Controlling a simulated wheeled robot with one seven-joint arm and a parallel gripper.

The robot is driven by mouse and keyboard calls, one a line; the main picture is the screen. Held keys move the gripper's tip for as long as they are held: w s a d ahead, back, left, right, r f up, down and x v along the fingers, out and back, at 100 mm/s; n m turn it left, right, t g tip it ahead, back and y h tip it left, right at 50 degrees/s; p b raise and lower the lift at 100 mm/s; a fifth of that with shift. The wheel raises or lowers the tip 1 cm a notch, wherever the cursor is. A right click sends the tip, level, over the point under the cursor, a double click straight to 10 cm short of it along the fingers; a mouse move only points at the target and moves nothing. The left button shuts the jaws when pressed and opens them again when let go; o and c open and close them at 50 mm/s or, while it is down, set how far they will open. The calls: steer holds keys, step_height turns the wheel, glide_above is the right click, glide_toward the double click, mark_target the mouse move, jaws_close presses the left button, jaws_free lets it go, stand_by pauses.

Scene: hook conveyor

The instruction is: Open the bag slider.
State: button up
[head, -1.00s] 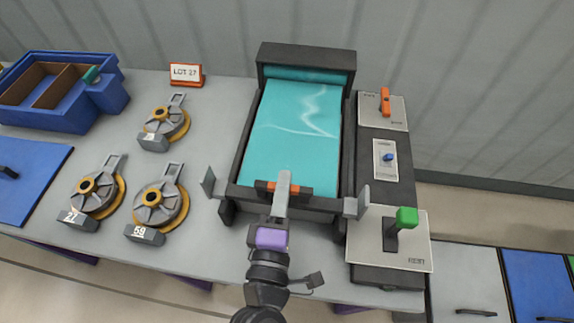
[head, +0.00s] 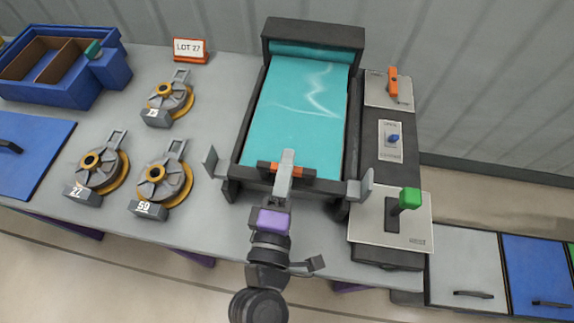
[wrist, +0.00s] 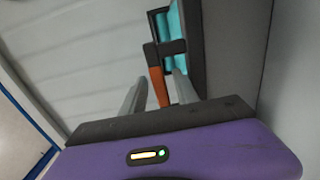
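A small orange and black piece (head: 266,167), which looks like the slider, sits at the bag's front edge. My gripper (head: 288,153) is over the middle of that piece and hides part of it in the head view. In the wrist view the two grey fingers of my gripper (wrist: 158,92) stand apart. The orange part (wrist: 157,86) shows between them near the tips. I cannot tell whether either finger touches it.
Grey upright plates (head: 210,162) flank the frame's front. On the right stand a green-knobbed lever (head: 410,198), a blue switch (head: 393,139) and an orange handle (head: 393,86). Several numbered reels (head: 165,184), a blue divided bin (head: 75,82) and a LOT 27 sign (head: 189,48) are left.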

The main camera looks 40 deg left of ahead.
steer(key=b+v, duration=0.2)
steer(key=v, duration=0.5)
steer(key=shift+s+d, duration=0.2)
stand_by(0.4)
steer(key=s+d+m+h, duration=0.3)
steer(key=d+m, duration=0.5)
steer(key=d, duration=0.3)
steer(key=s+d+f+m+h, duration=0.1)
steer(key=s+d+m+h, duration=0.2)
steer(key=d+m, duration=0.5)
steer(key=s+d+f+m+h, duration=0.1)
steer(key=s+d+m+h, duration=0.2)
steer(key=d, duration=1.3)
steer(key=s+m, duration=0.2)
steer(key=m, duration=0.3)
steer(key=shift+d+f+g, duration=0.2)
steer(key=shift+f+g, duration=0.05)
steer(key=shift+g, duration=0.05)
